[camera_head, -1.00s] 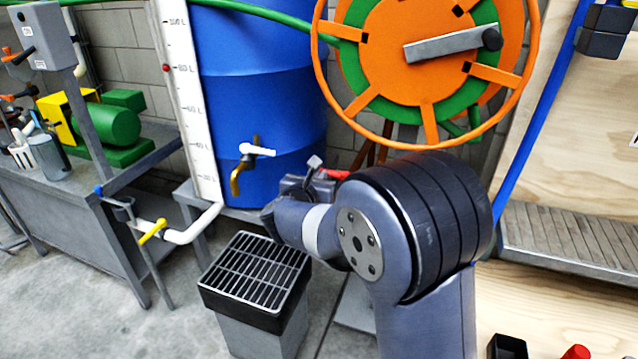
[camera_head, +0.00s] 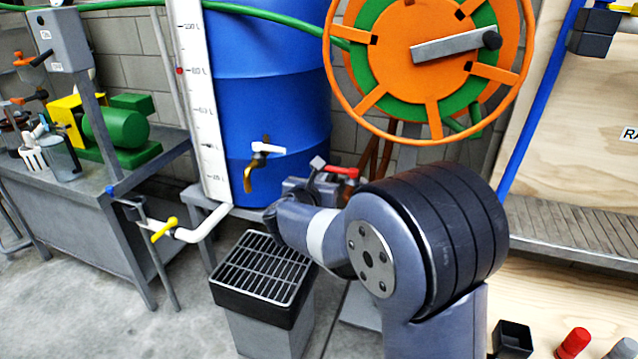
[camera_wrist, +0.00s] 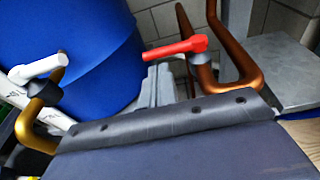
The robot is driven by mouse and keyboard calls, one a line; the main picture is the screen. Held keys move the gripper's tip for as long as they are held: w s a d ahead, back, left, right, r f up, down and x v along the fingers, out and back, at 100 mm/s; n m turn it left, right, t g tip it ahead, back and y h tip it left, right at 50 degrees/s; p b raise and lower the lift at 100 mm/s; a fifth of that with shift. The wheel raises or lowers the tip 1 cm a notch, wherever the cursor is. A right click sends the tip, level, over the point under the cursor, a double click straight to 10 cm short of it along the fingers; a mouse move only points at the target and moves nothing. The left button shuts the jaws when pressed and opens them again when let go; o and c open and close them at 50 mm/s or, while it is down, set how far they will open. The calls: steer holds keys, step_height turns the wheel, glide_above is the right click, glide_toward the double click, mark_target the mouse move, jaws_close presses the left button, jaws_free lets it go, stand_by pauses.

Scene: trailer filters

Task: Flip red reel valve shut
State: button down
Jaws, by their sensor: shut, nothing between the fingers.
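The red valve handle (camera_head: 342,171) shows just right of and beyond my gripper (camera_head: 310,181) in the head view, below the hose reel (camera_head: 425,62). In the wrist view the red lever (camera_wrist: 175,48) lies nearly level, pointing left from a grey collar on a copper pipe (camera_wrist: 240,85). My gripper's grey fingers (camera_wrist: 160,84) are shut and empty, below and close to the lever's left end. I cannot tell whether they touch it. The gripper's body hides the lower part of the wrist view.
A blue barrel (camera_head: 265,85) with a white-handled brass tap (camera_head: 262,150) stands left of the valve. A grated drain box (camera_head: 262,268) stands below my gripper. A yellow-handled valve (camera_head: 165,229) and a workbench (camera_head: 95,215) are farther left.

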steer(key=p+v, duration=0.1)
steer(key=v, duration=0.8)
steer(key=shift+a+p, duration=0.35)
steer(key=shift+p, duration=0.05)
